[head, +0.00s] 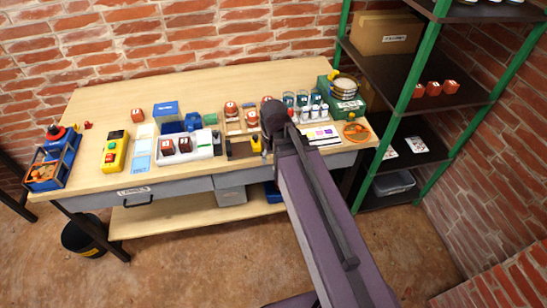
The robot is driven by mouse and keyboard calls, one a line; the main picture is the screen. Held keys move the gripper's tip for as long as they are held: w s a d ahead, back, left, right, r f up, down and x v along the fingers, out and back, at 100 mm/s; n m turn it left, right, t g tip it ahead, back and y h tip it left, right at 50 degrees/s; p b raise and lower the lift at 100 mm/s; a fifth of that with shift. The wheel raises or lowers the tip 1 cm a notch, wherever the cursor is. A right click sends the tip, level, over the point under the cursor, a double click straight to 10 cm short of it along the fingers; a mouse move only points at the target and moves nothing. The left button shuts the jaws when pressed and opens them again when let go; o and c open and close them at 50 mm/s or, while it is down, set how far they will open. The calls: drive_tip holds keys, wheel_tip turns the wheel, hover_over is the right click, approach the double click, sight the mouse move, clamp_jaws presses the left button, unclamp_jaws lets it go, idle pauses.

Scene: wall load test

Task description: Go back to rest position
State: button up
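My arm (310,205) reaches from the bottom right of the head view up over the front of the wooden workbench (260,82). Its dark end (273,118) is over the right half of the bench, beside a wooden rack with red-topped items (231,109). I cannot make out the gripper's fingers there, so I cannot tell whether they are open, shut or holding anything. The part of the bench behind the arm is hidden.
A white tray (199,155), a yellow button box (115,147), a blue crate unit (55,160) and a green box (343,106) stand on the bench. Green-post shelving (408,85) stands right. A black bucket (84,238) is on the floor. Open floor (215,265) lies in front.

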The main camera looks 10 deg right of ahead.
drive_tip(key=s, duration=0.1)
drive_tip(key=s+d+m, duration=0.1)
drive_tip(key=shift+s+d, duration=0.2)
drive_tip(key=shift+s, duration=0.15)
